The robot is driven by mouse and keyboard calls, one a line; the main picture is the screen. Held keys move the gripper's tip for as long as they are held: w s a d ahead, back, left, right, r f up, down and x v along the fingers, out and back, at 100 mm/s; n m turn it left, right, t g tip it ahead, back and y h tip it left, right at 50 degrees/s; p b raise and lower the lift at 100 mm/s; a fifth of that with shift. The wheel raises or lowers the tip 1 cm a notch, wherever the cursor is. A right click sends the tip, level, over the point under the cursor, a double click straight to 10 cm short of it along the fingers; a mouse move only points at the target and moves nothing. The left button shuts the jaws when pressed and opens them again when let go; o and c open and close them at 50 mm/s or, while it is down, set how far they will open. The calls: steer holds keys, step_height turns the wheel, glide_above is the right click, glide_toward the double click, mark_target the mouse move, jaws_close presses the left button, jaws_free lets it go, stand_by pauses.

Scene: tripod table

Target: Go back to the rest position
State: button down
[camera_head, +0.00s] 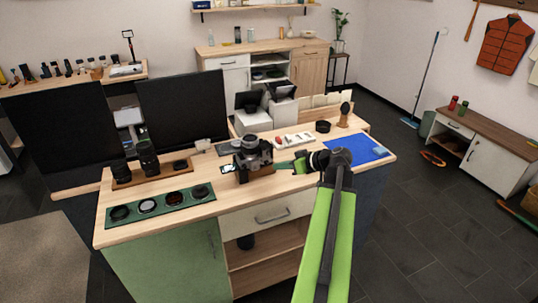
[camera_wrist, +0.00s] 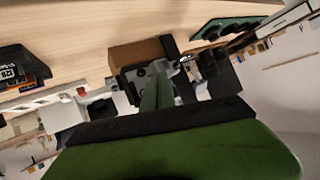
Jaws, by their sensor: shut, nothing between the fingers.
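My gripper (camera_head: 299,164) is at the end of my green arm, over the wooden desk (camera_head: 225,208). It is shut and empty, just right of a dark and silver camera (camera_head: 254,153) that stands on a brown wooden block (camera_head: 262,174). In the head view I cannot tell the exact gap between the gripper and the camera. In the wrist view my green gripper (camera_wrist: 157,97) points toward the camera and its block (camera_wrist: 133,54). My gripper hides part of the camera there.
A green tray (camera_head: 161,205) with several round filters lies at the front left. Lenses (camera_head: 148,158) stand on a wooden strip behind it. A blue mat (camera_head: 366,149) lies at the right end. Two dark monitors (camera_head: 182,107) rise at the back left. The floor at right is mostly clear.

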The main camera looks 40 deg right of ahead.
stand_by(0.3)
steer(key=w+a+n+g+y, duration=0.15)
steer(key=w+a, duration=0.35)
steer(key=a, duration=0.5)
steer(key=w+a+f+n+g+y+p, duration=0.1)
steer(key=w+a+n+y, duration=0.3)
steer(key=a, duration=0.6)
steer(key=w+a+n+g+h, duration=0.15)
steer(key=w+a, duration=0.35)
steer(key=a, duration=0.5)
steer(key=s+a+f+g+h+p, duration=0.1)
steer(key=s+a+f+g, duration=0.25)
steer(key=a, duration=0.75)
steer(key=s+a+f+g+h, duration=0.2)
steer(key=a+f+g, duration=0.15)
steer(key=a, duration=0.75)
steer(key=s+d+f+m+g+h, duration=0.1)
steer(key=s+d+f+m+h, duration=0.1)
steer(key=s+d+m+h, duration=0.2)
steer(key=d+m, duration=0.2)
steer(key=m, duration=0.1)
steer(key=shift+f, duration=0.15)
